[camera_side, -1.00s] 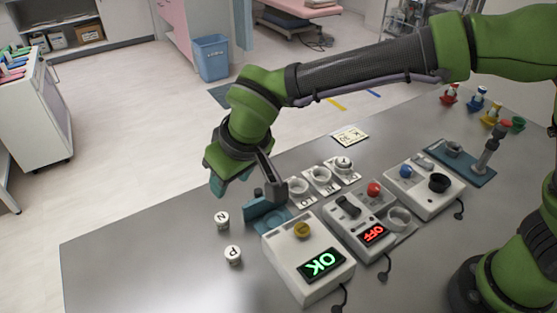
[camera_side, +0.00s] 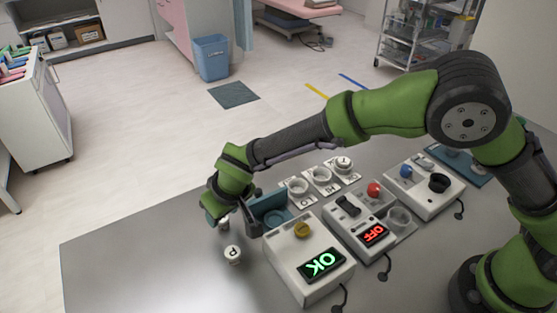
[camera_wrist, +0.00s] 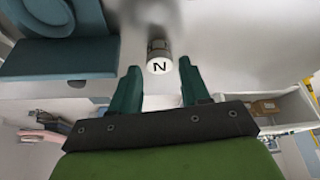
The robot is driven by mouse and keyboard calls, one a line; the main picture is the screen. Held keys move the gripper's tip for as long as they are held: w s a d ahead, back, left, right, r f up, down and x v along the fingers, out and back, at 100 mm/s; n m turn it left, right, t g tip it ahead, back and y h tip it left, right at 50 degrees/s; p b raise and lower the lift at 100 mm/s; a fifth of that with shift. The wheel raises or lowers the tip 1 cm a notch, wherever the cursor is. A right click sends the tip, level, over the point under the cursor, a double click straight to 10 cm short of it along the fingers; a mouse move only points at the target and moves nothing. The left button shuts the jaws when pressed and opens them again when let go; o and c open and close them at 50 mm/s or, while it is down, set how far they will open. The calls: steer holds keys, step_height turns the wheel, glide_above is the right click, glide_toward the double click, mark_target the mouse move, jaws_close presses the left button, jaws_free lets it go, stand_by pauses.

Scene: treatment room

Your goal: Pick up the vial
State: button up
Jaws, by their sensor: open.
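A small white vial with a round cap marked N stands on the metal table. In the wrist view this N vial (camera_wrist: 158,62) sits just beyond and between my two teal fingertips. My gripper (camera_wrist: 160,80) is open, with nothing between its fingers. A similar vial marked P (camera_side: 233,253) stands upright in front, clear of the gripper.
A teal holder (camera_side: 270,208) stands close to the right of my gripper. A white device reading OK (camera_side: 310,265) and another reading OFF (camera_side: 360,222) stand further right. White cups on labelled plates (camera_side: 320,178) are behind. The table's left front is clear.

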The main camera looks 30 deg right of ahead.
steer(key=shift+x, duration=0.95)
steer(key=shift+c, duration=0.3)
steer(key=c, duration=0.7)
steer(key=shift+r, duration=0.15)
